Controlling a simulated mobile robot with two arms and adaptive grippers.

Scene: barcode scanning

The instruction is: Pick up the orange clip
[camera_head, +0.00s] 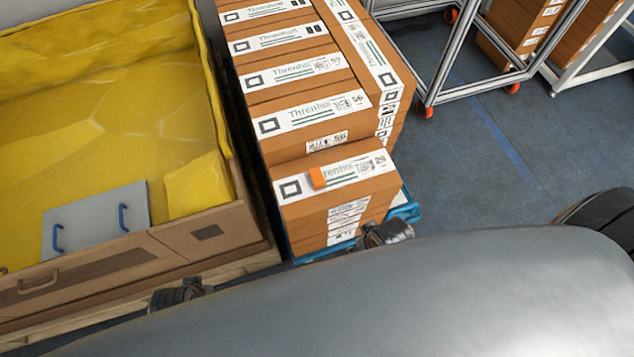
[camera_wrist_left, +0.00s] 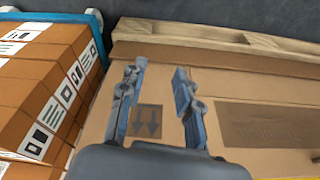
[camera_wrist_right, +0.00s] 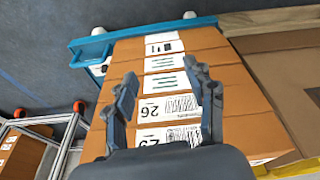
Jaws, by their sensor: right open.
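The orange clip (camera_head: 317,178) is a small orange piece on the white label on top of the front box (camera_head: 335,185) of the stack in the head view. I do not see the clip in either wrist view. My right gripper (camera_wrist_right: 160,85) is open and empty, with its fingers in front of the labelled side of the box stack (camera_wrist_right: 235,90). My left gripper (camera_wrist_left: 160,75) is open and empty, facing the side of the large cardboard crate (camera_wrist_left: 260,85). The head view shows only small dark parts of my arms, with no fingertips.
A large crate lined with yellow sheeting (camera_head: 120,110) stands at the left, with a grey panel (camera_head: 97,222) bearing blue handles. The boxes stand on a blue base (camera_head: 405,212). Wheeled metal racks (camera_head: 430,75) stand at the back right. The floor (camera_head: 510,150) at the right is clear.

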